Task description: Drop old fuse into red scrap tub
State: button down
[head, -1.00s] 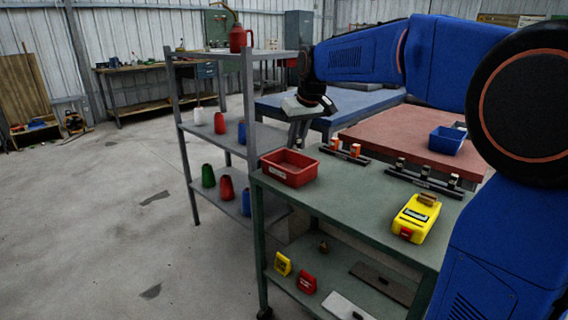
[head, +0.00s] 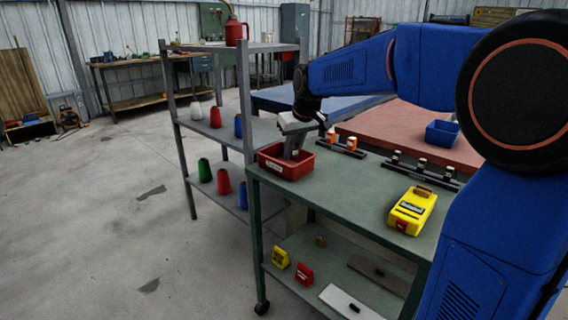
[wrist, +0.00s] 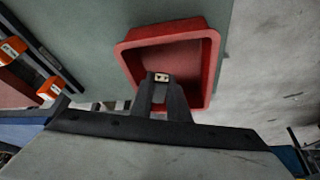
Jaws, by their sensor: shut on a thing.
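The red scrap tub (head: 284,167) stands on the left end of the green cart's top. In the wrist view the tub (wrist: 213,75) lies under my fingertips, and its visible floor looks bare. My gripper (head: 290,153) points down over the tub, with its fingertips at or just inside the rim. In the wrist view my gripper (wrist: 161,82) is shut on a small pale piece with dark spots, the old fuse (wrist: 161,76). Most of the fuse is hidden by the fingers.
A black rail with orange fuses (head: 331,137) is just right of the tub. Another rail (head: 420,172), a yellow tester (head: 412,210) and a blue tub (head: 442,133) are farther right. A grey shelf (head: 215,135) with several cones stands to the left.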

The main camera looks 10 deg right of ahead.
jog(key=c, duration=1.6)
grip_release()
jog(key=v, duration=1.7)
jog(key=shift+s+r, duration=0.15)
jog(key=shift+s+d, duration=0.1)
